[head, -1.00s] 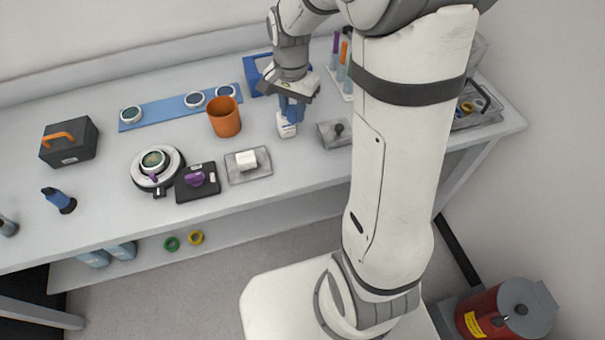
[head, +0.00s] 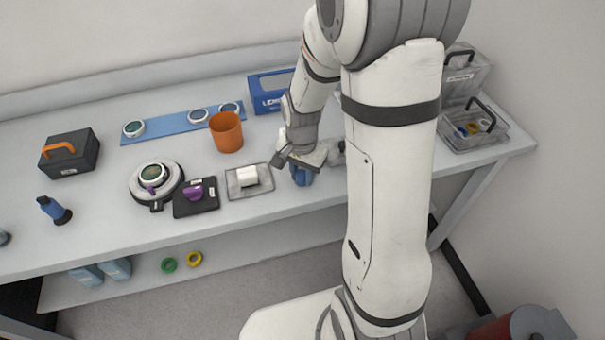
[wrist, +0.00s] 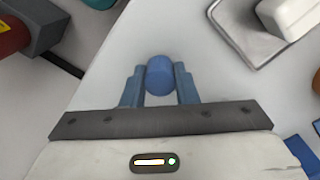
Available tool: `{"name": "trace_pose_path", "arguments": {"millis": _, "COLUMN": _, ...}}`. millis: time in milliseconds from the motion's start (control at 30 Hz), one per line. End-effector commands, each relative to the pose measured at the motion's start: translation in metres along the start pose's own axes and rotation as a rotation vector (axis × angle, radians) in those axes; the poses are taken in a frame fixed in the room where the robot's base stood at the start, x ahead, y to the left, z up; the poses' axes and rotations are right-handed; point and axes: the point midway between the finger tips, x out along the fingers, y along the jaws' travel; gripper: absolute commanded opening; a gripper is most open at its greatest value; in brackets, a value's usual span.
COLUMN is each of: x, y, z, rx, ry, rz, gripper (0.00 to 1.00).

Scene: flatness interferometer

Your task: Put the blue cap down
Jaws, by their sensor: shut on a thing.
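The blue cap (wrist: 159,75) is a small rounded piece between the two blue fingers of my gripper (wrist: 159,88) in the wrist view. The fingers are shut on it, one on each side. In the head view my gripper (head: 302,174) is near the bench's front edge, right of the grey tray with a white block. There the cap cannot be told apart from the blue fingers. In the wrist view pale bench surface shows around the cap; its height above the bench is hard to tell.
The grey tray (head: 236,193) and a black pad with a purple piece (head: 194,193) lie left of my gripper. An orange cup (head: 226,132) and a blue box (head: 270,92) stand behind. A clear bin (head: 452,134) is at the right end. Bare bench shows along the front edge.

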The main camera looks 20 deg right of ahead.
Motion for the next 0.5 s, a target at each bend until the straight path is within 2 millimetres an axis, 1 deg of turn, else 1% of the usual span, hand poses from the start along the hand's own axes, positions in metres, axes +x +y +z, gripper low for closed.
{"name": "trace_pose_path", "arguments": {"millis": 67, "x": 0.0047, "y": 0.0004, "z": 0.0001, "rx": 0.001, "ry": -0.001, "rz": 0.001, "gripper": 0.06}}
{"name": "trace_pose_path", "arguments": {"millis": 300, "x": 0.0052, "y": 0.0003, "z": -0.0004, "rx": 0.001, "ry": 0.001, "rz": -0.001, "gripper": 0.06}}
{"name": "trace_pose_path", "arguments": {"millis": 400, "x": 0.0089, "y": 0.0003, "z": -0.0004, "rx": 0.001, "ry": 0.001, "rz": -0.001, "gripper": 0.06}}
{"name": "trace_pose_path", "arguments": {"millis": 433, "x": 0.0087, "y": 0.0003, "z": -0.0005, "rx": 0.001, "ry": 0.001, "rz": -0.001, "gripper": 0.27}}
{"name": "trace_pose_path", "arguments": {"millis": 500, "x": 0.0075, "y": 0.0004, "z": -0.0006, "rx": 0.002, "ry": 0.001, "rz": -0.001, "gripper": 0.33}}
